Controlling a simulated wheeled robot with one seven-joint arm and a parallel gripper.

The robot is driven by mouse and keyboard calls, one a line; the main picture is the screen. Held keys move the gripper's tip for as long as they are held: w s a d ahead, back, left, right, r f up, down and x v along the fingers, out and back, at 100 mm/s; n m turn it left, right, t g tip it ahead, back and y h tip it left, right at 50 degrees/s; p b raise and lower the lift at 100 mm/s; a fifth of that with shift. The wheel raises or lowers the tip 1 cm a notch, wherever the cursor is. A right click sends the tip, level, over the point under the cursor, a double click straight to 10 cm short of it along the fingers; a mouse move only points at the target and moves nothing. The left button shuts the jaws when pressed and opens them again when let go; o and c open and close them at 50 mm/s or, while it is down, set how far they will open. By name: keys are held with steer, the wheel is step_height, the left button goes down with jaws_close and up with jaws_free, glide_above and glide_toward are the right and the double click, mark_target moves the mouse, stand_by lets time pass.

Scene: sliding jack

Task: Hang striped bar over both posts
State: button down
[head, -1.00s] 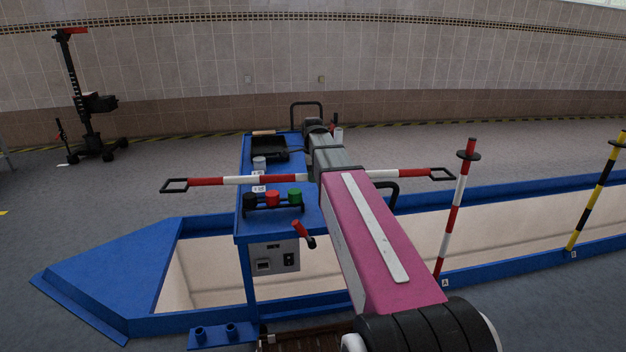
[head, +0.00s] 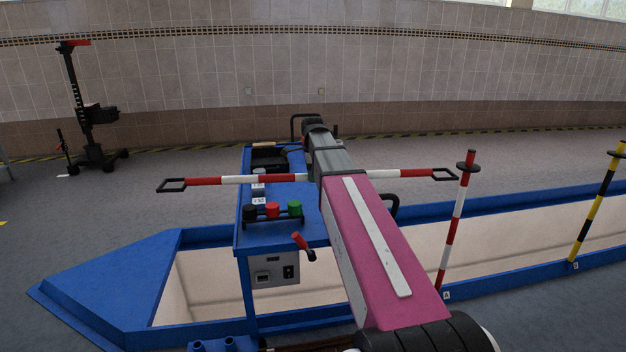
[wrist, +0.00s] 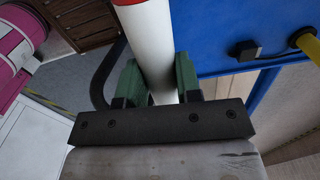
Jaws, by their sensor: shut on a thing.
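The striped bar (head: 215,181) is red and white with a black rectangular loop at each end. In the head view it lies nearly level, crossing behind my arm above the blue console. Its right loop (head: 444,175) appears just left of the red-and-white post (head: 457,220), a little below its top; touching cannot be judged. The yellow-and-black post (head: 597,205) stands further right. Both posts are upright and have black discs near the top. My gripper (wrist: 160,80) has green fingers shut on a white section of the bar (wrist: 153,40). My arm hides the gripper in the head view.
The blue console (head: 280,231) has black, red and green buttons and a red-handled lever (head: 303,247). A long blue-rimmed pit (head: 520,205) runs rightward around the posts. A black jack-like stand (head: 90,115) is at far left. Floor beyond the pit is largely clear.

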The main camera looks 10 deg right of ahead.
steer(key=shift+r, duration=3.35)
